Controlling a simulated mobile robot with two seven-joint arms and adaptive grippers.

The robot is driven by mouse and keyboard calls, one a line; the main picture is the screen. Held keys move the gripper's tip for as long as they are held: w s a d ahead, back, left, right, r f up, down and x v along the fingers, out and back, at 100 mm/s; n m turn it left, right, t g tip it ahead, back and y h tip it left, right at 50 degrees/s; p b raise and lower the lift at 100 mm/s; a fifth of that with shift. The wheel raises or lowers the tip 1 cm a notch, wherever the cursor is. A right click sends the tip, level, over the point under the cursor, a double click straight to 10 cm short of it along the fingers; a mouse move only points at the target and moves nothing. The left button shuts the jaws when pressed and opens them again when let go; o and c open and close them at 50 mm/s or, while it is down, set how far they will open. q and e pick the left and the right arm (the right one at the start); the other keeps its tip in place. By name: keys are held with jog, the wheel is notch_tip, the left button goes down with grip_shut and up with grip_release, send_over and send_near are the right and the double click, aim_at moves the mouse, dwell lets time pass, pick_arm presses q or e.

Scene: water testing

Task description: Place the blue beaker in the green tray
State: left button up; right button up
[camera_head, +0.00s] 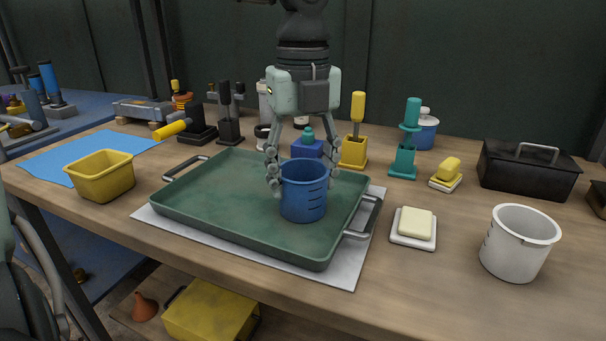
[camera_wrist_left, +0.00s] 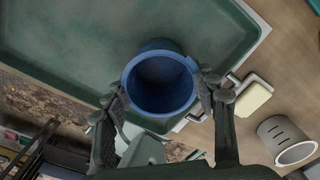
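The blue beaker (camera_head: 303,200) is upright over the right part of the green tray (camera_head: 215,200), inside its rim. Its base looks on or very near the tray floor; I cannot tell which. My left gripper (camera_head: 302,172) comes down from above with one finger on each side of the beaker's upper wall. In the left wrist view, the fingers of the gripper (camera_wrist_left: 162,92) press close against both sides of the open, empty-looking beaker (camera_wrist_left: 160,82). The tray (camera_wrist_left: 80,40) lies beneath it. My right gripper is in neither view.
The tray rests on a pale sheet (camera_head: 345,272) on the wooden table. A white beaker (camera_head: 520,243) and a soap dish (camera_head: 413,238) stand right of it. A yellow tub (camera_head: 100,176) is at left. Brushes in holders and a black toolbox (camera_head: 525,170) stand behind.

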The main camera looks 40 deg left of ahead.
pick_arm(q)
jog(key=o, duration=0.4)
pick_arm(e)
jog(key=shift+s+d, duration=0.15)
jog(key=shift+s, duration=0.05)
pick_arm(q)
jog(key=shift+r, duration=0.15)
jog(key=shift+w+r, duration=0.1)
jog(key=shift+r, duration=0.7)
notch_tip(320, 180, up, 10)
jog(key=shift+r+p, duration=0.25)
jog(key=shift+p, duration=0.1)
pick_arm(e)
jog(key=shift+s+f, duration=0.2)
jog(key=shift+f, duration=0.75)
